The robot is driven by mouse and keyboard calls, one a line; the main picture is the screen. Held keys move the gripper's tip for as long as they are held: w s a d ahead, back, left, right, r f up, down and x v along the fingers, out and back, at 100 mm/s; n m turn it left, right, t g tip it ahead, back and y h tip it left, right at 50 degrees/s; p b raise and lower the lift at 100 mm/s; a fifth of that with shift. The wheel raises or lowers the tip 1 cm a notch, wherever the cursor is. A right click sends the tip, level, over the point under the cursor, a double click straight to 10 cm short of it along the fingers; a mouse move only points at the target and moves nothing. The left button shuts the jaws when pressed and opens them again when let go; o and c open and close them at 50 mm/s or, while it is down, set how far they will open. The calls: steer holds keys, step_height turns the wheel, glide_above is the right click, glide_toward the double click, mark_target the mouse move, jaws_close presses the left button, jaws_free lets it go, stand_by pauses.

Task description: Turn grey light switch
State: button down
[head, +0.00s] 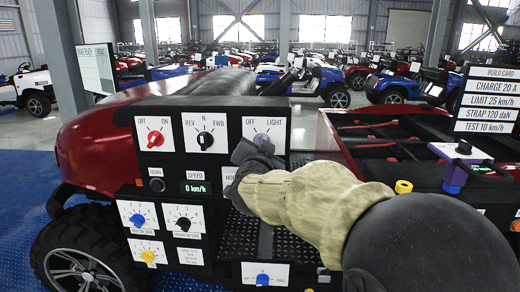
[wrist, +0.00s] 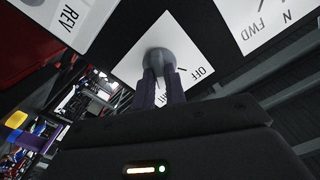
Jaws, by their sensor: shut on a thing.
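The grey light switch (head: 262,138) is a round knob on a white plate marked OFF and LIGHT, at the upper right of the control panel in the head view. My gripper (head: 257,145) reaches it from below right and covers part of the plate. In the wrist view the grey switch (wrist: 160,57) sits between the fingertips of my gripper (wrist: 161,76), which is shut on it. The plate appears rotated there; OFF is readable, while the fingers partly cover LIGHT. I cannot tell the switch's exact pointing angle.
The red OFF/ON switch (head: 155,138) and black REV/N/FWD switch (head: 205,140) are to the left. The speed display (head: 196,188) reads 0 km/h. Blue (head: 137,220), black (head: 183,223) and yellow (head: 148,256) knobs are lower left.

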steer(key=shift+f, duration=0.1)
steer(key=c, duration=1.4)
jaws_free()
steer(key=shift+c, duration=0.2)
steer(key=shift+s, duration=0.1)
steer(key=s+b, duration=0.2)
steer(key=s, duration=1.5)
steer(key=shift+s+a, duration=0.15)
steer(key=shift+a, duration=0.2)
